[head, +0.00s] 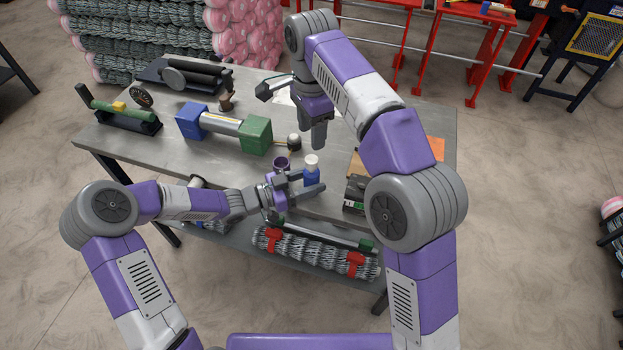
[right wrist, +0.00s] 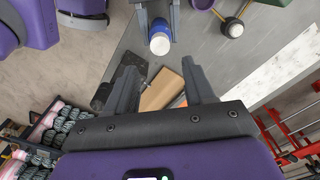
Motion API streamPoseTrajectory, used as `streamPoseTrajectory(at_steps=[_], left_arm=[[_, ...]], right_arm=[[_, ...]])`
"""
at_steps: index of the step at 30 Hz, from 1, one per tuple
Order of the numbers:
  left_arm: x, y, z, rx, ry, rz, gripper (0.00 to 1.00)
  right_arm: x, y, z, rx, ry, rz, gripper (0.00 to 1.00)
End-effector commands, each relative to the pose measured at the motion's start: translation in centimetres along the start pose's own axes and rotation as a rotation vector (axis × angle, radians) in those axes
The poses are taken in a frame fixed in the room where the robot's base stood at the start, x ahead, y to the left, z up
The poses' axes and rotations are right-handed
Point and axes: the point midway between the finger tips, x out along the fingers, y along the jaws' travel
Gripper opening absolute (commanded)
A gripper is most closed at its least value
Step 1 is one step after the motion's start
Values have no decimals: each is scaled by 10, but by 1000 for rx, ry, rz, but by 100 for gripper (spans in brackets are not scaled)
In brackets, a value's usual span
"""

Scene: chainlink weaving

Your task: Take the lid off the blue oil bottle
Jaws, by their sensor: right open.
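The blue oil bottle (head: 311,182) stands upright near the front edge of the grey table, with its white lid (head: 312,161) on top. In the right wrist view the bottle (right wrist: 159,27) and its lid (right wrist: 160,45) show at the top. My left gripper (head: 307,186) reaches in low from the left, with a finger on each side of the bottle's body, and appears shut on it. My right gripper (head: 318,132) points down above the table, behind and higher than the lid. In the right wrist view my right gripper (right wrist: 163,84) is open and empty.
A blue and green tool (head: 224,129) lies further left. A dark box (head: 354,193) sits to the right. Mesh rolls (head: 315,253) lie on the lower shelf.

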Motion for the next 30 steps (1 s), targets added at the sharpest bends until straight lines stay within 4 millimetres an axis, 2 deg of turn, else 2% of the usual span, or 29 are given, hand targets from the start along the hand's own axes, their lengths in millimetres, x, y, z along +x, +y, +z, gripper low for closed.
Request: streamPoseTrajectory(at_steps=[1,9,10,11,13,20,25,30], left_arm=[[0,0,0,0,0,0,43],[0,0,0,0,0,0,2],[0,0,0,0,0,0,0],[0,0,0,0,0,0,0],[0,0,0,0,0,0,0],[0,0,0,0,0,0,0],[0,0,0,0,0,0,0],[0,0,0,0,0,0,0]], right_arm=[[0,0,0,0,0,0,53],[0,0,0,0,0,0,53],[0,0,0,0,0,0,53],[0,0,0,0,0,0,53],[0,0,0,0,2,1,61],[16,11,17,-15,132,54,61],[36,29,41,-61,402,89,61],[45,45,65,-152,704,34,61]])
